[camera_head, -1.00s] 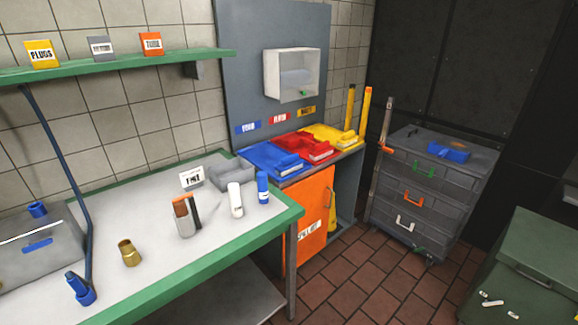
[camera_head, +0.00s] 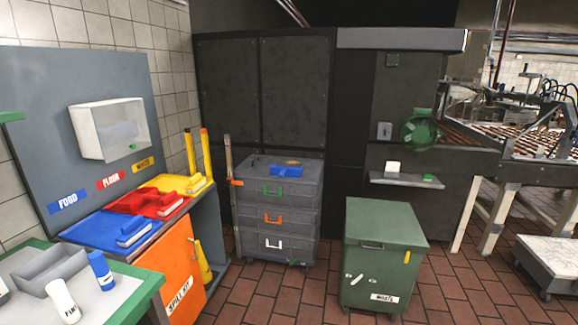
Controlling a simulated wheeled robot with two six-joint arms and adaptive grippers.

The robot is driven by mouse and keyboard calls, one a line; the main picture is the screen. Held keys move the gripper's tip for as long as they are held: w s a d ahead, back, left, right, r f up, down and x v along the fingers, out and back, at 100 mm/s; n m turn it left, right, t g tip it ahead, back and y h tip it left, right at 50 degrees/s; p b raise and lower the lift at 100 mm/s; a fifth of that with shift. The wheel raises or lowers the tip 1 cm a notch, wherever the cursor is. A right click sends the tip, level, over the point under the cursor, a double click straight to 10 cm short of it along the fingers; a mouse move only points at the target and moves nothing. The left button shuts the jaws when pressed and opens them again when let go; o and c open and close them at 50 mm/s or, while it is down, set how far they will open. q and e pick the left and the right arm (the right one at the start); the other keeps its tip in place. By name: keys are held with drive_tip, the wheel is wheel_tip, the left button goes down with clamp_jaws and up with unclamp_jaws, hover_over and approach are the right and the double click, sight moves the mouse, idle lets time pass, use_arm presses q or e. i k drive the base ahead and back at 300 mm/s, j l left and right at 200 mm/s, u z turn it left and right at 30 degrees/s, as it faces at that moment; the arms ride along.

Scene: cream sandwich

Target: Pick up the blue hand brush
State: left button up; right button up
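A blue brush-like item with a pale lower edge (camera_head: 133,233) lies at the front right of the blue section (camera_head: 95,232) of the counter, below the FOOD label. It looks like the blue hand brush, but its details are small. A second small blue object (camera_head: 286,171) sits on top of the grey drawer cart (camera_head: 276,215); I cannot tell what it is. Neither of my grippers is in view.
Red (camera_head: 150,201) and yellow (camera_head: 188,184) items lie beside the blue ones, above an orange spill kit cabinet (camera_head: 178,265). A green bench (camera_head: 150,285) with white and blue bottles is at lower left. A green waste bin (camera_head: 385,255) stands right. Tiled floor is free between cart and bin.

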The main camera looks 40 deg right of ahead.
sight(136, 226)
drive_tip(key=i+l+u, duration=0.15)
drive_tip(key=i+l, duration=0.25)
drive_tip(key=i+l+u, duration=0.15)
drive_tip(key=i+l, duration=0.2)
drive_tip(key=l, duration=0.15)
